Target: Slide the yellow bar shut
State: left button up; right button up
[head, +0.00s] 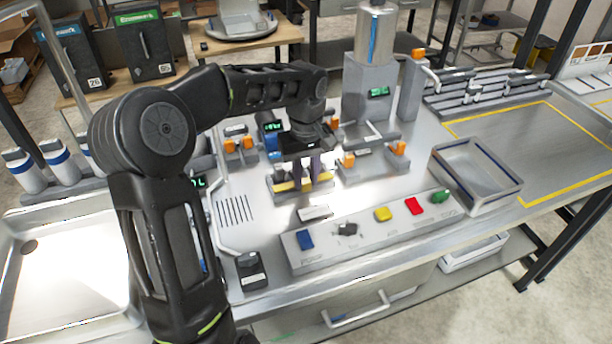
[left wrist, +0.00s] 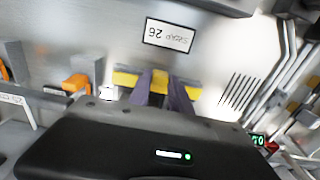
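The yellow bar (head: 288,186) lies in a low grey fixture on the bench, in the middle of the head view. Its yellow parts also show on both sides of my fingers in the left wrist view (left wrist: 126,79). My left gripper (head: 307,180) points down at the bar from above, its two purple fingers at the bar. In the left wrist view the fingers (left wrist: 160,90) stand a little apart with yellow between them. I cannot tell whether they clasp a part of the bar, and the gripper body hides some of it. My right gripper is not in view.
A sloped panel with blue, yellow, red and green knobs (head: 370,228) stands in front. Fixtures with orange parts (head: 375,158) stand to the right and left of the bar. A tall dispenser (head: 370,85) stands behind. An empty grey bin (head: 476,175) is at right.

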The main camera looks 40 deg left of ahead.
pick_arm(q)
grip_shut()
dwell(0.9)
